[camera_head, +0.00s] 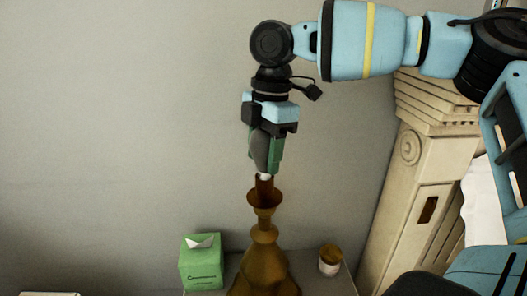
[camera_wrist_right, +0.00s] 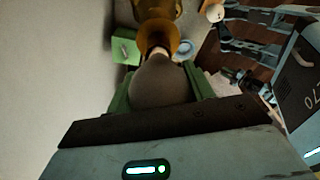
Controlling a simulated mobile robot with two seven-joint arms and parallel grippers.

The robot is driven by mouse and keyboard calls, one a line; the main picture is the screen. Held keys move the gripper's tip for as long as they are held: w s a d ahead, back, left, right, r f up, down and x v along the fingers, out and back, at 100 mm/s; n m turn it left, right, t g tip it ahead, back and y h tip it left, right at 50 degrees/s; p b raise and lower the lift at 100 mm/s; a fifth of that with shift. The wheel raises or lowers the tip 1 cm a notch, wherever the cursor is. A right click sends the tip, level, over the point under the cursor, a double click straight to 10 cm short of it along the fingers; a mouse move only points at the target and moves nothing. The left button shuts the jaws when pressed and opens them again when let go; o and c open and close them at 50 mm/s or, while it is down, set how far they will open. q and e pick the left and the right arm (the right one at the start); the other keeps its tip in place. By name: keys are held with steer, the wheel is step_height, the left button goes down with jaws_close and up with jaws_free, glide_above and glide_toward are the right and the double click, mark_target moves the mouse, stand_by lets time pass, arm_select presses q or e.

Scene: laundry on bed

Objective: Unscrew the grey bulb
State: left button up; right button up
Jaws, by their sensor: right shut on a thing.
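The grey bulb (camera_head: 261,150) is between the green fingers of my right gripper (camera_head: 264,158), above the brown lamp (camera_head: 264,262) in the head view. In the right wrist view the bulb (camera_wrist_right: 160,82) fills the space between the fingers of my right gripper (camera_wrist_right: 160,88), which is shut on it. The bulb's pale lower end points down at the lamp's socket (camera_head: 264,188). I cannot tell whether its base is still inside the socket. The lamp stands upright. My left gripper is not in view.
A green tissue box (camera_head: 201,268) stands left of the lamp, and a small jar (camera_head: 330,261) stands right of it, on a small table (camera_head: 340,284). A carved cream column (camera_head: 425,150) rises at the right. The grey wall behind is bare.

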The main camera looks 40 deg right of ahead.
steer(key=shift+n, duration=1.7)
steer(key=shift+n+g, duration=0.3)
steer(key=shift+n, duration=1.4)
steer(key=shift+n+b, duration=0.3)
steer(key=shift+n, duration=1.5)
